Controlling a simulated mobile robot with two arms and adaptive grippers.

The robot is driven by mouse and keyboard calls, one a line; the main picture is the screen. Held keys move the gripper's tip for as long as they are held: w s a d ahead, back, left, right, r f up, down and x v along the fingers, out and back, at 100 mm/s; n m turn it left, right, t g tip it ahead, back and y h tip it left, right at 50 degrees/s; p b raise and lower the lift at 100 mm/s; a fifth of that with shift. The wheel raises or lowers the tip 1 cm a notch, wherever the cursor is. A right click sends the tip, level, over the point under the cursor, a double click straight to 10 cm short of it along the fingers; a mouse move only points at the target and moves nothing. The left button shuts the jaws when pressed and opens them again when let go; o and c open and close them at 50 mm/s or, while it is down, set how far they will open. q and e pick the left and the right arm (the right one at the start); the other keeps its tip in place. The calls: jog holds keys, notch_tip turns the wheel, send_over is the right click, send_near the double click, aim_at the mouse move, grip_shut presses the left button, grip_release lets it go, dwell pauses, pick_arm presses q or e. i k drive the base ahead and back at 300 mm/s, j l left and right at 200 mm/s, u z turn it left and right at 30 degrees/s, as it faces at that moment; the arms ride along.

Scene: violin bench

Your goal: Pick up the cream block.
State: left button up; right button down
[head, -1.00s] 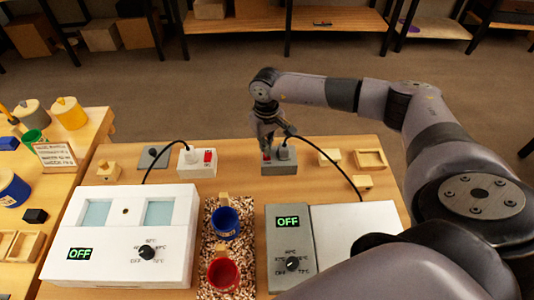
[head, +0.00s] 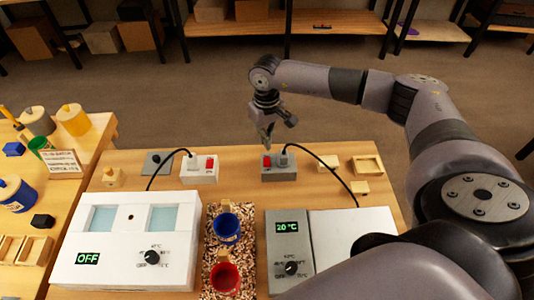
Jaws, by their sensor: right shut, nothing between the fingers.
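A pale cream-coloured block (head: 328,163) lies at the back right of the bench, beside the grey socket box. A smaller pale block (head: 360,188) lies to its right and nearer; I cannot tell for sure which one is called the cream block. My right gripper (head: 267,143) is shut and empty. It hangs just above and behind the grey socket box (head: 279,174) with its red switch, left of both blocks and apart from them. My left gripper is not in view.
A black cable (head: 331,166) runs from the grey socket box past the blocks. A small wooden tray (head: 367,165) lies at the back right. A grey heater (head: 290,240) reading 20 and a white heater (head: 125,240) reading OFF stand in front. A blue cup (head: 227,229) and red cup (head: 224,279) stand between them.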

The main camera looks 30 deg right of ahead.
aim_at(332, 161)
jog(key=k+j, duration=1.2)
jog(key=k, duration=0.1)
